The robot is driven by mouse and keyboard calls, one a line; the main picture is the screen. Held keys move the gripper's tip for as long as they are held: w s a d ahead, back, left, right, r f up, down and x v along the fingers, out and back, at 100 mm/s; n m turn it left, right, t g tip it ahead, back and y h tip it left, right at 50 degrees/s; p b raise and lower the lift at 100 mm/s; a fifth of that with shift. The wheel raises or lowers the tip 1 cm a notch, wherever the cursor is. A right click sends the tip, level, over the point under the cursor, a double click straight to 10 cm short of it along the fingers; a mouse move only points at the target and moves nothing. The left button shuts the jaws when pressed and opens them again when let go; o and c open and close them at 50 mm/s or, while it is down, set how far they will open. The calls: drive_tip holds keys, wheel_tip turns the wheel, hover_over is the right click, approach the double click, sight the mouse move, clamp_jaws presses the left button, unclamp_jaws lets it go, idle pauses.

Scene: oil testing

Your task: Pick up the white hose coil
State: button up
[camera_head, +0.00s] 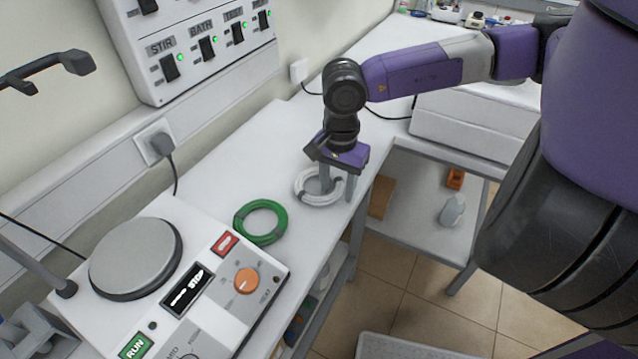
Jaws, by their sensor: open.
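The white hose coil (307,198) lies flat on the white bench, behind a green hose coil (239,228). My gripper (337,188) points down over the white coil. Its two fingers are apart. One finger reaches down into the coil's open middle and the other is at its right side, so the coil's right part shows between them. I cannot tell whether the fingers touch the coil. My gripper's body hides a little of the coil's far side.
A hotplate stirrer (215,278) with an orange knob stands at the front left. A switch panel (190,45) is on the wall. The bench's right edge is close beside the coil. A lower shelf (405,215) holds a bottle (452,210).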

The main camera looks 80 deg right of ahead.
clamp_jaws()
drive_tip(key=shift+r, duration=0.1)
wheel_tip(320, 180, up, 20)
drive_tip(key=b, duration=0.1)
idle(0.6)
